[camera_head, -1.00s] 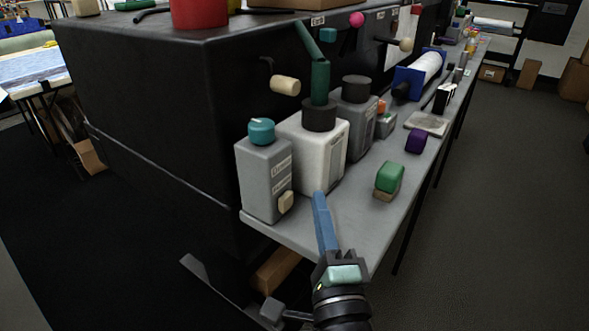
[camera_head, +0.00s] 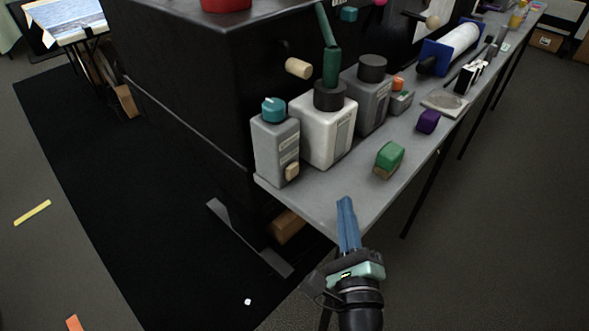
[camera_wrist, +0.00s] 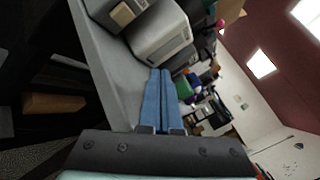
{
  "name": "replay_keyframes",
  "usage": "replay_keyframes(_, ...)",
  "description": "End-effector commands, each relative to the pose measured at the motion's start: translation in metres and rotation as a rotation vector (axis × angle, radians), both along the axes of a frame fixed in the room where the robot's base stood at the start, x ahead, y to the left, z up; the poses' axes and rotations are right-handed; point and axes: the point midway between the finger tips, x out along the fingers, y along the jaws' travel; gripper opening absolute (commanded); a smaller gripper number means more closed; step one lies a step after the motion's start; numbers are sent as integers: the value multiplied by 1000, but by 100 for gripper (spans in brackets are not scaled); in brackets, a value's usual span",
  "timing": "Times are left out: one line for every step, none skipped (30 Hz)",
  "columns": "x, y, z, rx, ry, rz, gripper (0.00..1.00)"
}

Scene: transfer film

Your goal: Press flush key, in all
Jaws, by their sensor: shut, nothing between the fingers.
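A grey box (camera_head: 273,155) with a teal knob (camera_head: 273,109) on top stands at the near left end of the grey bench. A cream key (camera_head: 292,171) sits low on its front, below small labels too small to read. In the wrist view the key (camera_wrist: 125,13) shows at the top left on the grey box. My gripper (camera_head: 345,200) has long blue fingers, shut and empty. It is over the bench's near edge, to the right of and nearer than the key, apart from it. The fingertips (camera_wrist: 162,72) show in the wrist view, near the white container.
A white container (camera_head: 320,138) with a black cap stands right beside the grey box, with a grey container (camera_head: 367,104) behind. A green block (camera_head: 389,155) and a purple block (camera_head: 428,121) lie farther right. The bench (camera_head: 317,198) front is bare. A black cabinet rises behind.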

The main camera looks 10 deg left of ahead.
Motion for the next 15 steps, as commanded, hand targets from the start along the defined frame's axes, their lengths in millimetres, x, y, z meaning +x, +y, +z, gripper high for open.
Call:
replay_keyframes(2,3,1,0,0,1,0)
replay_keyframes(3,5,1,1,0,3,0)
replay_keyframes(5,8,1,1,0,3,0)
replay_keyframes(7,10,2,1,0,4,0)
replay_keyframes(9,13,2,1,0,4,0)
replay_keyframes(12,17,3,1,0,4,0)
replay_keyframes(15,21,3,0,0,4,0)
replay_keyframes(17,25,3,-1,-1,5,0)
replay_keyframes(21,30,3,0,0,5,0)
replay_keyframes(24,33,3,0,-1,4,0)
replay_keyframes(26,36,3,1,-1,3,0)
replay_keyframes(30,41,3,0,0,4,0)
replay_keyframes(32,45,3,0,-1,4,0)
replay_keyframes(34,48,3,-1,-1,3,0)
replay_keyframes(37,52,2,-1,-1,3,0)
